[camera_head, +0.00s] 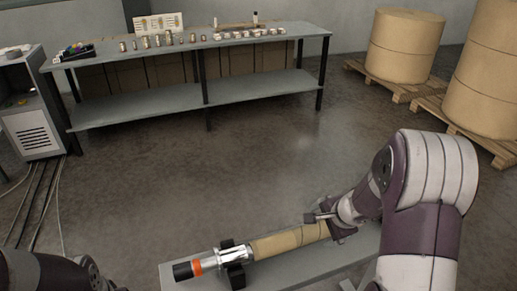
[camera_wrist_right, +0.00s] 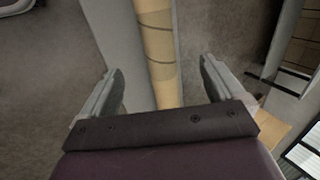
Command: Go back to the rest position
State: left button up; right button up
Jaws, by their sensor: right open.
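My right gripper (camera_head: 326,218) is open at the right end of the visible kraft roll, low in the head view. In the right wrist view the two fingers of the right gripper (camera_wrist_right: 160,85) stand wide apart. The tan roll (camera_wrist_right: 155,45) shows between and beyond them, and I see nothing held. In the head view the roll (camera_head: 285,242) is on a shaft with a metal, orange and black end (camera_head: 205,264). Part of my left arm shows dark at the lower left, but its gripper is out of the picture.
The shaft lies over a grey bench (camera_head: 290,272) on a dark block (camera_head: 236,275). A long grey table (camera_head: 190,107) with several small parts stands at the back. Large kraft rolls (camera_head: 402,45) sit on pallets (camera_head: 395,86) at right. A grey cabinet (camera_head: 30,130) stands at left. The middle floor is clear.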

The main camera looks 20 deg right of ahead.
jog(key=s+a+r+n+g+h, duration=0.1)
jog(key=s+a+r+n+g, duration=0.2)
jog(key=s+a+n, duration=1)
jog(key=n+g, duration=0.1)
jog(key=n, duration=0.2)
jog(key=shift+s+n+p, duration=0.35)
jog(key=shift+n+p, duration=0.05)
dwell(0.3)
